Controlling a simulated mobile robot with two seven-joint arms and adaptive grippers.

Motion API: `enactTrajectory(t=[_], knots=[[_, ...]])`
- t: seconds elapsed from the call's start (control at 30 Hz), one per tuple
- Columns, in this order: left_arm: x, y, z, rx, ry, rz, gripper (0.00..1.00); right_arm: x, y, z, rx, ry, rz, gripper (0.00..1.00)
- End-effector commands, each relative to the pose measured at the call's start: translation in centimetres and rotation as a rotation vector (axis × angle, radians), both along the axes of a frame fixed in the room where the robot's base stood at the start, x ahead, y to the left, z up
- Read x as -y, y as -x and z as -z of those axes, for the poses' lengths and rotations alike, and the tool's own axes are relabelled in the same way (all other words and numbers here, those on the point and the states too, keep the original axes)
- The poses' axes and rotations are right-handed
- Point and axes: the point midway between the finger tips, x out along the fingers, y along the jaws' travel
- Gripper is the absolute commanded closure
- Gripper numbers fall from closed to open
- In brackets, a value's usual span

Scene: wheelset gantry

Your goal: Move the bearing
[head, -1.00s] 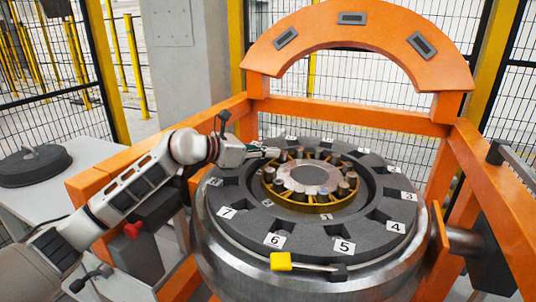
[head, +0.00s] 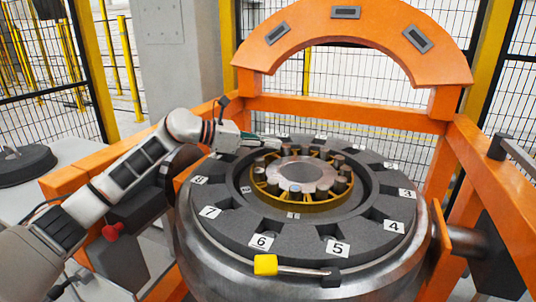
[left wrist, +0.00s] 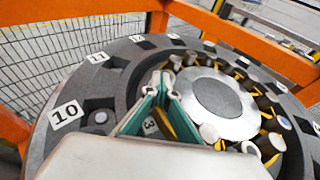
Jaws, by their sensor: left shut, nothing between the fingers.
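The bearing (head: 268,197), a yellow cage with several grey rollers around a flat metal hub (head: 303,175), sits in the middle of a dark grey ring tray (head: 290,236). It also shows in the left wrist view, with its pale disc-shaped hub (left wrist: 218,100) and rollers right of the fingers. My left gripper (head: 270,143) reaches over the far left part of the tray. In the left wrist view its green fingertips (left wrist: 160,92) are together and empty beside the bearing's edge. They partly hide the cage. My right gripper is out of view.
The tray has numbered pockets, including tag 6 (head: 261,242) and tag 10 (left wrist: 66,114). A yellow-handled tool (head: 266,264) lies at the front rim. An orange frame with an arch (head: 350,50) stands behind. A dark disc (head: 22,165) lies on the left table.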

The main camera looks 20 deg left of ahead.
Motion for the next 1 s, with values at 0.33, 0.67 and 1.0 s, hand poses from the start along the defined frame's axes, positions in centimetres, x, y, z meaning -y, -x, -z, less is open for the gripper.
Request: enactTrajectory(t=[0.33,0.67,1.0], knots=[[-0.16,-0.36,0.23,-0.003,-0.003,-0.012,1.00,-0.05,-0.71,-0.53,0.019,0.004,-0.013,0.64],[-0.14,-0.49,0.10,-0.001,-0.002,-0.014,1.00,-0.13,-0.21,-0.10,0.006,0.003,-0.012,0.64],[-0.18,-0.45,0.03,-0.001,-0.001,-0.014,1.00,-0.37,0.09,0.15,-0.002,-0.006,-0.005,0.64]])
